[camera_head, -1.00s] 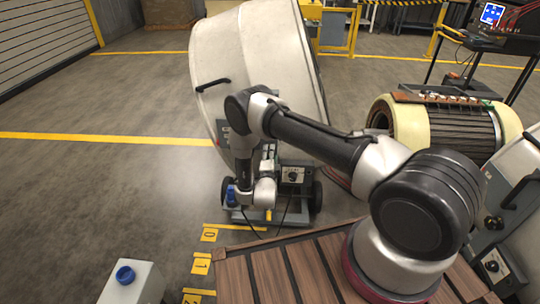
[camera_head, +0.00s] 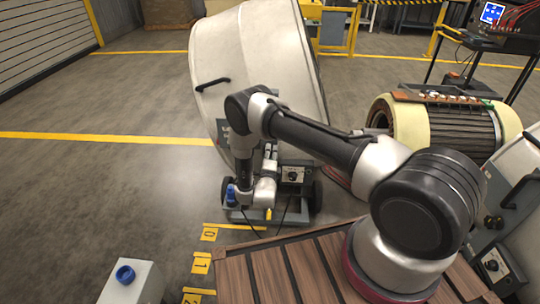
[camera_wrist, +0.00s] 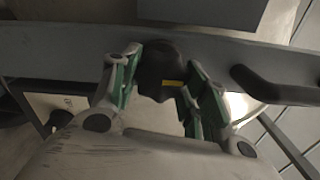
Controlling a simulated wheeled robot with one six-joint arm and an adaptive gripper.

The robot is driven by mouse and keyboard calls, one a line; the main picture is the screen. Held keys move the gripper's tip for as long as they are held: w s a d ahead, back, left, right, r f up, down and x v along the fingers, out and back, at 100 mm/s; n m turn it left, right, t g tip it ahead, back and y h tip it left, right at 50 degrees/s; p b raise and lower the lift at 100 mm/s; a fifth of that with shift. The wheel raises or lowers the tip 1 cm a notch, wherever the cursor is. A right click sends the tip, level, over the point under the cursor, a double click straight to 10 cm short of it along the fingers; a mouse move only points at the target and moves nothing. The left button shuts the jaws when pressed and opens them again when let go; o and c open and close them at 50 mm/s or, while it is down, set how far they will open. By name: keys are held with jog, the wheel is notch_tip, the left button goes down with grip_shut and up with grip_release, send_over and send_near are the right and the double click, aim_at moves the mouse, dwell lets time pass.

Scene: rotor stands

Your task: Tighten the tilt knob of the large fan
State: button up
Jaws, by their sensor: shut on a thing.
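The large fan (camera_head: 265,60) is a big off-white drum on a low wheeled base, standing tilted beyond my arm. Its dark tilt knob (camera_wrist: 160,68) shows in the wrist view, with a yellow mark on its lower edge, against a grey bracket of the fan frame (camera_wrist: 220,50). My gripper (camera_wrist: 158,85) has its green-padded fingers on either side of the knob and is shut on it. In the head view my arm hides the knob and the gripper tips.
A control box with a dial (camera_head: 295,175) sits on the fan's base. A wound cylinder (camera_head: 445,125) stands at right, beside another fan-like unit (camera_head: 520,165). A slatted wooden platform (camera_head: 300,270) and a white box with a blue button (camera_head: 125,275) are in front. Floor at left is clear.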

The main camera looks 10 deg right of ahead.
jog(key=shift+s+f, duration=0.1)
jog(key=o, duration=1)
jog(key=v, duration=1.2)
